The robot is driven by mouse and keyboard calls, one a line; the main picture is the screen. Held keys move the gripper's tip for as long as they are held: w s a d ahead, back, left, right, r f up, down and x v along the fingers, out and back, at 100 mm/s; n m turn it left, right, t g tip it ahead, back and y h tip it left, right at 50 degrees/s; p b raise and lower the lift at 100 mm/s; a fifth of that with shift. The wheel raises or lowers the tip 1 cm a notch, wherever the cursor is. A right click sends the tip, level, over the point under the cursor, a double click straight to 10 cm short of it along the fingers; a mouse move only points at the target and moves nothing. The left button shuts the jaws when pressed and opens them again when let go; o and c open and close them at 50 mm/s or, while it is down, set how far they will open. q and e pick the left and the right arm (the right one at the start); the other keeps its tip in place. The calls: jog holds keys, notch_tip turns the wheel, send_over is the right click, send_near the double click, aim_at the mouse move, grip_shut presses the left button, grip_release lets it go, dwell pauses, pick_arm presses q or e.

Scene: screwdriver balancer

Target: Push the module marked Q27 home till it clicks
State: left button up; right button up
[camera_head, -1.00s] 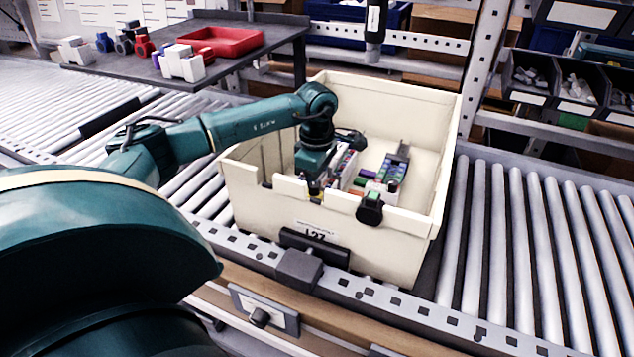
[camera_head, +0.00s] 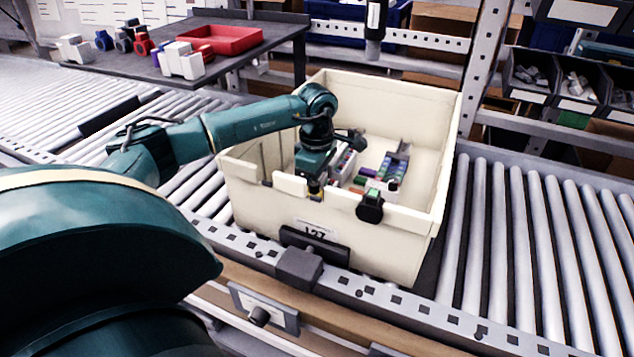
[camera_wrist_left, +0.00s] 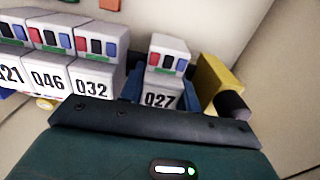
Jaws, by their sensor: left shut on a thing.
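The module marked Q27 (camera_wrist_left: 161,98) is a white block with red, dark and blue patches on its top part. The mark could also read 027. My left gripper (camera_wrist_left: 162,92) is shut on it, with one blue finger on each side. In the head view my left gripper (camera_head: 314,185) reaches down inside the cream bin (camera_head: 410,225), behind its front wall. The module's underside and seat are hidden, so I cannot tell how deep it sits. My right gripper is not in view.
Similar modules, one marked 032 (camera_wrist_left: 94,88), stand in a row left of the held one, with a gap between. A yellow block (camera_wrist_left: 218,82) with a dark cylinder stands close on its right. The bin walls surround my gripper. A screwdriver (camera_head: 375,28) hangs above the bin.

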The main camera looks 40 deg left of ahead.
pick_arm(q)
jog(key=shift+f, duration=0.1)
jog(key=o, duration=1.1)
jog(key=shift+o, duration=0.3)
jog(key=shift+s, duration=0.1)
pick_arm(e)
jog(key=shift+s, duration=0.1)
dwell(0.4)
pick_arm(q)
notch_tip(320, 180, up, 3)
jog(key=shift+f, duration=0.1)
notch_tip(320, 180, up, 10)
jog(key=shift+f+p, duration=0.1)
jog(key=shift+p, duration=0.25)
jog(key=shift+r, duration=0.4)
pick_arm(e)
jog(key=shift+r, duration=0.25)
